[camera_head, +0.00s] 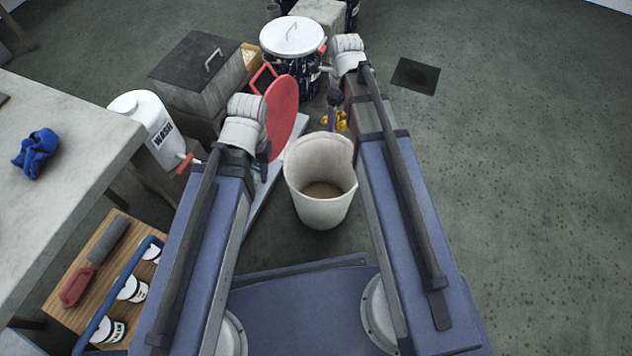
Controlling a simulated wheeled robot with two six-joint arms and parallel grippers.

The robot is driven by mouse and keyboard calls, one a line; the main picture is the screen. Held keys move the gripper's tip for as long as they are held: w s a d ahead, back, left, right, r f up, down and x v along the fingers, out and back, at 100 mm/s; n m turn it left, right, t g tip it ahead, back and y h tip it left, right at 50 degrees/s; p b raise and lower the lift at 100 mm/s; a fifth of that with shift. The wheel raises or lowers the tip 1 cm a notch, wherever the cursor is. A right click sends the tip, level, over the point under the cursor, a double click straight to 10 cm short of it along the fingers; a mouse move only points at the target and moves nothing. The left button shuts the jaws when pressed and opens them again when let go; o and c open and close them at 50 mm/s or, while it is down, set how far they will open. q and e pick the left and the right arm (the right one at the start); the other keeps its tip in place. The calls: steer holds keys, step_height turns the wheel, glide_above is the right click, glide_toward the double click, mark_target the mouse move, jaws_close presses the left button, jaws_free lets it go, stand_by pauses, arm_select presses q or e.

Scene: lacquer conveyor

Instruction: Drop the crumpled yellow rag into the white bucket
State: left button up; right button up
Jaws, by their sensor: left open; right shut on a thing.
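The white bucket (309,209) stands upright on the floor between my two arms, its mouth open upward and something brownish at its bottom. The crumpled yellow rag (342,121) shows just beyond the bucket's far rim, outside its mouth in this view. My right gripper (333,110) is shut on the rag, which is partly hidden by my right arm. My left gripper (263,165) is open and empty, left of the bucket, in front of a red round lid. Its fingertips are small and dark here.
A white-lidded drum (293,36), a dark-topped bin (190,62) and the red lid (283,112) stand beyond. A WASH jug (146,122) and a table with a blue rag (37,153) are left. A wooden tray (78,292) holds small pots. Floor at right is clear.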

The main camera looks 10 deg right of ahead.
arm_select(q)
step_height(320, 180, down, 13)
steer(key=b, duration=1)
arm_select(e)
step_height(320, 180, down, 13)
steer(key=a+m, duration=0.1)
steer(key=a, duration=0.1)
steer(key=shift+w+r, duration=0.15)
arm_select(q)
steer(key=shift+b, duration=0.35)
step_height(320, 180, down, 6)
steer(key=b, duration=0.5)
steer(key=shift+r+b, duration=0.1)
steer(key=shift+b, duration=0.3)
arm_select(e)
step_height(320, 180, down, 6)
steer(key=o, duration=1)
arm_select(q)
steer(key=shift+r, duration=0.15)
arm_select(e)
steer(key=shift+r, duration=0.15)
arm_select(q)
step_height(320, 180, up, 8)
steer(key=p, duration=0.8)
steer(key=shift+f, duration=0.2)
arm_select(e)
step_height(320, 180, up, 8)
steer(key=shift+d+f, duration=0.1)
steer(key=shift+f, duration=0.1)
